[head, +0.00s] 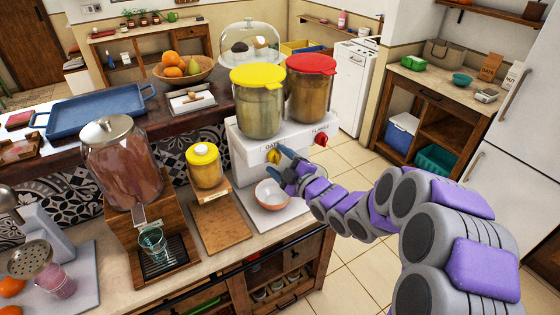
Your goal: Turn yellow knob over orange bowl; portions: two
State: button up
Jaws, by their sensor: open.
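The yellow knob (273,156) is on the front of a white two-canister dispenser (246,160), under the yellow-lidded canister (259,105). My gripper (280,166) reaches in from the right with its blue fingers apart, right at the knob and partly covering it. I cannot tell whether the fingers touch the knob. The orange bowl (270,196) sits upright on a pale board below the yellow knob, just under my gripper. Its inside looks pale, and I see no clear contents.
A red knob (321,140) sits right of my gripper, under the red-lidded canister (311,90). A yellow-lidded jar (204,166) and a wooden board (222,222) are to the left. A large glass drink dispenser (122,170) stands farther left.

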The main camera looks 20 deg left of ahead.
jog(key=c, duration=1.1)
jog(key=shift+o, duration=0.2)
jog(key=shift+m+p, duration=0.3)
jog(key=shift+p, duration=0.15)
jog(key=m+p, duration=0.3)
jog(key=shift+s+m+p, duration=0.1)
jog(key=shift+m+p, duration=0.2)
jog(key=shift+p, duration=0.05)
jog(key=m+p, duration=0.3)
jog(key=m, duration=0.1)
jog(key=shift+m+t+y+p, duration=0.4)
jog(key=m+t+p, duration=0.1)
jog(key=m+p, duration=0.2)
jog(key=m, duration=0.3)
jog(key=shift+f+h, duration=0.1)
jog(key=shift+h, duration=0.2)
jog(key=shift+f+m+t+p, duration=0.15)
jog(key=shift+m+t+p, duration=0.4)
jog(key=shift+m, duration=1.55)
